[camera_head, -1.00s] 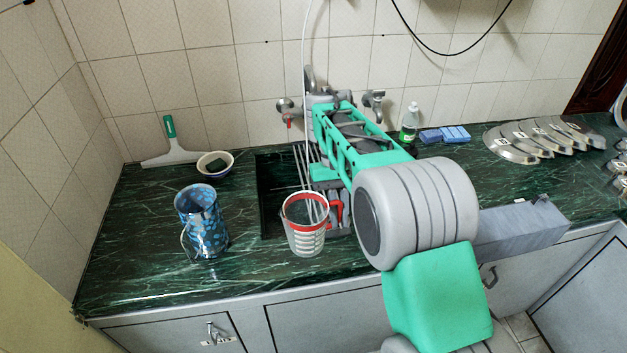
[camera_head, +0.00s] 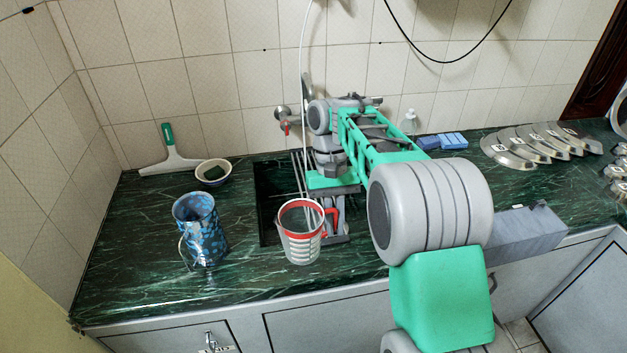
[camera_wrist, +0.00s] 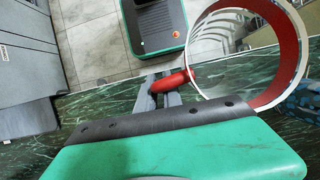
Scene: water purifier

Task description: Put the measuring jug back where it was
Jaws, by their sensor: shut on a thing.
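The measuring jug (camera_head: 300,245) is white with a red rim and a red handle. It is upright near the front of the green marble counter, in front of the sink. My gripper (camera_head: 335,222) is on its right side, shut on the red handle. In the wrist view, the fingers of my gripper (camera_wrist: 168,92) close on the red handle, and the open jug (camera_wrist: 250,45) shows from above. I cannot tell whether the jug's base touches the counter.
A blue patterned jug (camera_head: 202,230) stands to the left. A bowl (camera_head: 213,178) and a squeegee (camera_head: 170,160) are at the back left. The sink (camera_head: 268,205) is behind the measuring jug. Metal lids (camera_head: 515,150) lie at the right. Counter (camera_head: 140,270) is clear at the front left.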

